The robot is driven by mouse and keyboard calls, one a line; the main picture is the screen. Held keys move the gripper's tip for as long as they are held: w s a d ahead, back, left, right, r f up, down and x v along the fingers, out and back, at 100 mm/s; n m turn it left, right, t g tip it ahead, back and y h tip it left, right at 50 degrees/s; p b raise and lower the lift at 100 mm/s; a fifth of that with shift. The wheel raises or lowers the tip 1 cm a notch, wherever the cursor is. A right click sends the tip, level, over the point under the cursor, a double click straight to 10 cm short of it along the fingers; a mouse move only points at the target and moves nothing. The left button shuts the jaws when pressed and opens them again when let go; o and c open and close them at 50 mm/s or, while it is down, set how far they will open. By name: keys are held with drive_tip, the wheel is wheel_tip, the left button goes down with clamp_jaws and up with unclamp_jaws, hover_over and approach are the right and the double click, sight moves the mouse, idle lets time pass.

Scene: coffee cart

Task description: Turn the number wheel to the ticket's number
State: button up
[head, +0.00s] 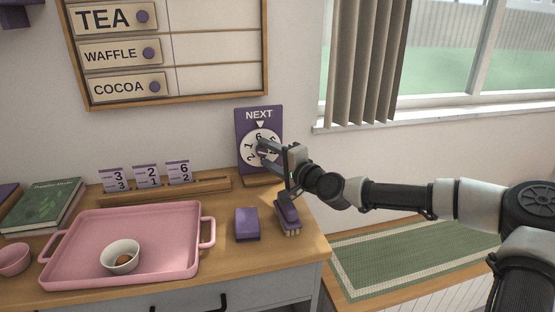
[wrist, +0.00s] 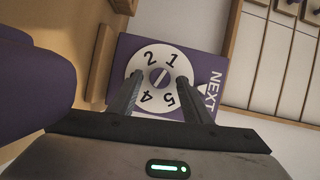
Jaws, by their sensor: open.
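The number wheel (head: 261,143) is a white dial on an upright purple NEXT board (head: 243,121) at the back of the counter. In the wrist view, 2, 1, 5 and 4 show on the dial (wrist: 157,62); the fingers cover its sides. In the head view a 6 appears below the white pointer (head: 260,125). My gripper (wrist: 160,77) is open, its fingers either side of the dial's central knob (wrist: 159,78); contact cannot be told. It reaches the board from the right in the head view (head: 264,149). Three tickets (head: 147,175) stand in a wooden rack, with large numbers 3, 2 and 6.
A pink tray (head: 75,277) holding a white bowl (head: 120,254) fills the counter's left front. A purple block (head: 246,224) and a purple brush (head: 287,214) lie below the board. A menu board (head: 172,98) hangs above. The counter ends right of the brush.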

drive_tip(key=p+v, duration=0.2)
drive_tip(key=v, duration=1.5)
drive_tip(key=shift+p, duration=0.3)
drive_tip(key=shift+s+d+r, duration=0.1)
drive_tip(key=shift+s, duration=0.05)
